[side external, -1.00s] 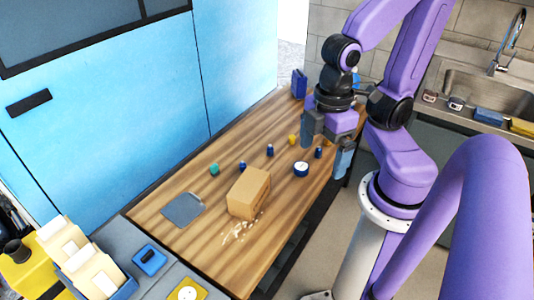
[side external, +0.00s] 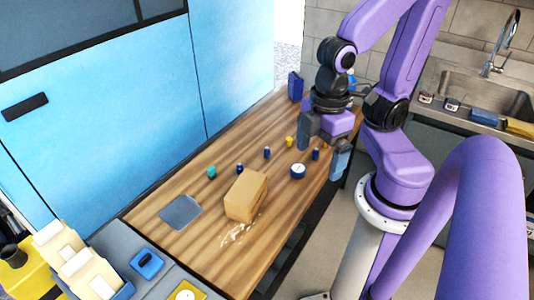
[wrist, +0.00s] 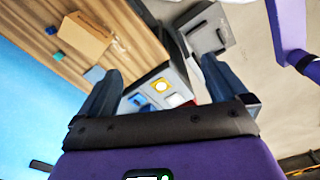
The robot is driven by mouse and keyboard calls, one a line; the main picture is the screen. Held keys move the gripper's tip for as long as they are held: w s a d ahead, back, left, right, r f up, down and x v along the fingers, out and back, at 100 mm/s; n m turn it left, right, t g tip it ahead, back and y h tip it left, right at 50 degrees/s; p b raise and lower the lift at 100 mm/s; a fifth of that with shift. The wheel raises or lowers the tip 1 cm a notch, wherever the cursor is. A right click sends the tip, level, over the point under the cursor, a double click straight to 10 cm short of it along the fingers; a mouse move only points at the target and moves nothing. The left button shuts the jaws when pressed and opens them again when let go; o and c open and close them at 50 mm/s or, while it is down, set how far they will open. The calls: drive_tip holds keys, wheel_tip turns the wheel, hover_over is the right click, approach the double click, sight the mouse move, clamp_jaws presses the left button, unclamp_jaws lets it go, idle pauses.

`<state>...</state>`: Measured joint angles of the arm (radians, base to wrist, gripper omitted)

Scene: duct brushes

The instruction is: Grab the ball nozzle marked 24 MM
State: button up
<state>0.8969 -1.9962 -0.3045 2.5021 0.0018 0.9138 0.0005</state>
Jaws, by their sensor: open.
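Several small nozzle-like pieces stand on the wooden bench in the side view: a teal one (side external: 211,172), a dark blue one (side external: 239,168), another dark blue one (side external: 267,153), a yellow one (side external: 289,141) and a blue one (side external: 316,154) near my fingers. Their markings are too small to read, so I cannot tell which is 24 MM. My gripper (side external: 321,150) is open and empty above the bench's far right part. In the wrist view my gripper (wrist: 160,72) has spread fingers with nothing between them; a teal piece (wrist: 58,56) and a blue piece (wrist: 50,30) show at upper left.
A cardboard box (side external: 246,196) stands mid-bench, with a round white-topped blue item (side external: 298,171) nearby. A grey plate (side external: 180,212) lies at the near left. A dark blue container (side external: 296,86) stands at the far end. A blue wall (side external: 100,110) borders the bench.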

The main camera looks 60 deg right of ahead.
drive_tip(key=c, duration=0.7)
drive_tip(key=shift+c, duration=0.2)
